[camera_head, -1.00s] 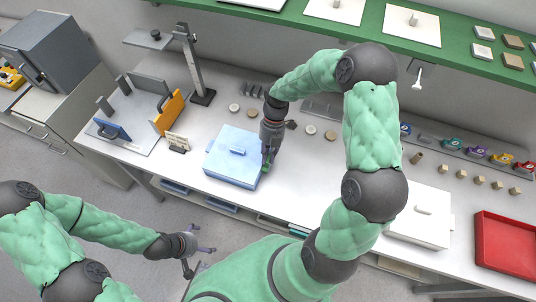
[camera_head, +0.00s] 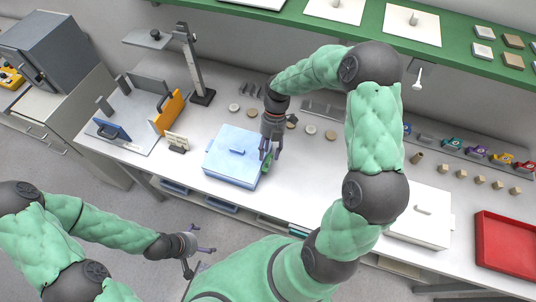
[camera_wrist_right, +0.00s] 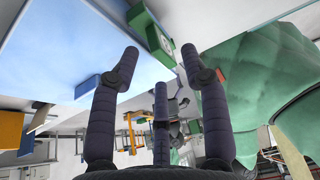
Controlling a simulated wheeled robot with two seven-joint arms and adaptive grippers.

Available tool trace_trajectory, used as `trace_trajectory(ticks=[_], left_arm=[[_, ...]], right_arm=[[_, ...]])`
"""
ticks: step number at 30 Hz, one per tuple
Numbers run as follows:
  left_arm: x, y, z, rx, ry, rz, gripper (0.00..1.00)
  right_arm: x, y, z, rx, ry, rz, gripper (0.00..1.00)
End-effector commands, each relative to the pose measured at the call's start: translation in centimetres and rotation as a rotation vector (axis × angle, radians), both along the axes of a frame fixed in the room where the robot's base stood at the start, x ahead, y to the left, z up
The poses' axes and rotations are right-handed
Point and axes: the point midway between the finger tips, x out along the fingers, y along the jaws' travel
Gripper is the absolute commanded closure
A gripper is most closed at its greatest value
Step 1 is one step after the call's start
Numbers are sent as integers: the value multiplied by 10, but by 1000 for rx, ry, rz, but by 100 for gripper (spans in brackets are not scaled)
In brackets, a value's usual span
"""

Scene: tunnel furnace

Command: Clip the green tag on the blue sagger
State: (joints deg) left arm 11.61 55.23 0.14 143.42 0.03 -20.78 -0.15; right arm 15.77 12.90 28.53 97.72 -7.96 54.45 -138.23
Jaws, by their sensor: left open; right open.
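The blue sagger (camera_head: 231,161) is a light blue lidded box on the bench, left of centre; its blue wall fills the upper left of the right wrist view (camera_wrist_right: 60,50). The green tag (camera_head: 267,165) is at the sagger's right edge, partly hidden by my right gripper; in the right wrist view the tag (camera_wrist_right: 149,28) sits against the blue edge. My right gripper (camera_head: 270,156) is open beside the tag; in its wrist view the open fingers (camera_wrist_right: 159,52) stand apart, just short of the tag. My left gripper (camera_head: 201,261) is open and empty in front of the bench.
A white lidded box (camera_head: 420,216) and a red tray (camera_head: 507,245) stand at the right. Several coloured clips (camera_head: 477,152) line a rack at the back right. A green shelf (camera_head: 380,32) overhangs the back.

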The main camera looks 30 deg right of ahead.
Motion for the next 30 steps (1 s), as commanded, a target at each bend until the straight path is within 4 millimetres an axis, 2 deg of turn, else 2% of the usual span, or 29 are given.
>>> trace_trajectory(ticks=[6,12,18,25,30], left_arm=[[0,0,0,0,0,0,0],[0,0,0,0,0,0,0],[0,0,0,0,0,0,0],[0,0,2,0,0,0,0],[0,0,23,0,0,0,0]], right_arm=[[12,-13,42,-2,-4,0,54],[20,-23,72,0,-2,1,54],[24,-27,87,0,0,1,54],[24,-28,91,0,1,0,54],[24,-28,112,0,1,-2,54]])
